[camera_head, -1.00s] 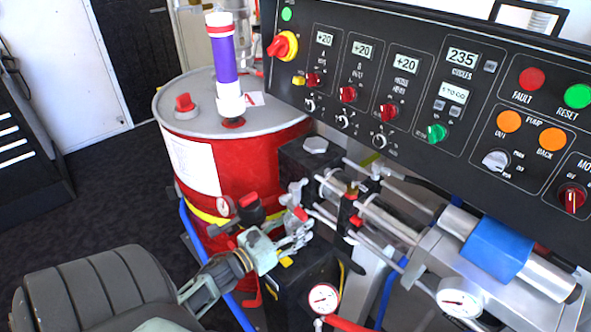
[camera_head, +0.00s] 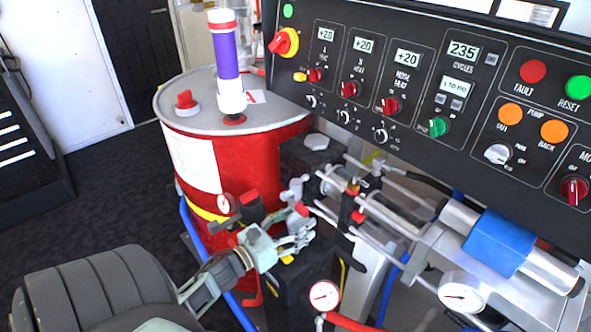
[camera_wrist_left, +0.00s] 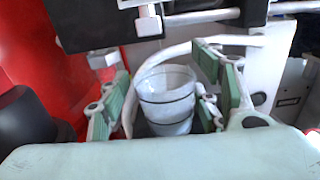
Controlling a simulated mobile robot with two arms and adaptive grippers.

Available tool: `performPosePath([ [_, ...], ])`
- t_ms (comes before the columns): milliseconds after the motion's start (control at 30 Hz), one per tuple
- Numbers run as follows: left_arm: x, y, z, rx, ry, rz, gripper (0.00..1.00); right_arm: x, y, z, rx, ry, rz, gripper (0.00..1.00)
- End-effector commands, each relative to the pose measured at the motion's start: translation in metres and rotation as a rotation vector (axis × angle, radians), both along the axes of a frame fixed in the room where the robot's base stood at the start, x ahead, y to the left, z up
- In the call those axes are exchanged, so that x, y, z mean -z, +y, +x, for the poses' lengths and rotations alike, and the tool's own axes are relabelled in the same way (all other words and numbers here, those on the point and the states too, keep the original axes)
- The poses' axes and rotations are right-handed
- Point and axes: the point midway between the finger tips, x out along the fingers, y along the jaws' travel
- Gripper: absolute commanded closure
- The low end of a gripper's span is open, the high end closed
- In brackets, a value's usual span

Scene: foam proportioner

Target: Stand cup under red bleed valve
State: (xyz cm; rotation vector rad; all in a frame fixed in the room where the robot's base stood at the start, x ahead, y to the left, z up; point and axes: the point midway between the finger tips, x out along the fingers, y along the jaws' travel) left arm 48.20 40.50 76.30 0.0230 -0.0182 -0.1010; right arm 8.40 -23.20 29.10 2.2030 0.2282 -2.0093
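A translucent whitish cup (camera_wrist_left: 165,98) with dark bands stands upright between the fingers of my left gripper (camera_wrist_left: 165,95) in the left wrist view. A small gap shows beside the left finger; the right finger is close to the cup, and contact cannot be told. In the head view my left gripper (camera_head: 298,232) is low beside the drum, by the pump, and hides the cup. A small red part (camera_head: 301,208), possibly the red bleed valve, shows just above the fingers. A pale fitting (camera_wrist_left: 149,20) hangs above the cup in the wrist view. My right gripper is out of view.
The red drum (camera_head: 240,165) stands behind my left gripper. The black control panel (camera_head: 420,130) overhangs at the right. Pump rods, a blue cylinder (camera_head: 497,247) and gauges (camera_head: 323,295) crowd the right side. Dark floor (camera_head: 110,190) is clear at the left.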

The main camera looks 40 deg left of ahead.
Motion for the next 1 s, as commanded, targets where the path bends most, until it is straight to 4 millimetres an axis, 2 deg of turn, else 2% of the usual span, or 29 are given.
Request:
performPosePath([
  [33,0.018,-0.004,-0.006,-0.003,0.032,-0.006,0.35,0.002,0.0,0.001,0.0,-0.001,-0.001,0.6],
  [100,0.019,-0.004,-0.006,-0.003,0.033,-0.007,0.35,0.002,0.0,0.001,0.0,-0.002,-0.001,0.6],
  [367,0.017,-0.004,-0.006,-0.004,0.034,-0.007,0.35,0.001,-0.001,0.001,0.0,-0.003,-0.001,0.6],
  [567,0.002,-0.003,-0.009,-0.004,0.035,-0.008,0.35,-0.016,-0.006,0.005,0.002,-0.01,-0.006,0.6],
  [600,0.007,-0.002,-0.02,-0.006,0.037,-0.008,0.35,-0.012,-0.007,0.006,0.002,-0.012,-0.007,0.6],
  [800,0.003,0.004,-0.066,-0.005,0.028,-0.007,0.35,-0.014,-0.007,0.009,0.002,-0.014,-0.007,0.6],
  [1000,0.0,0.008,-0.103,-0.004,0.021,-0.005,0.35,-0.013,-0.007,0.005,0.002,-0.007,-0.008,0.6],
])
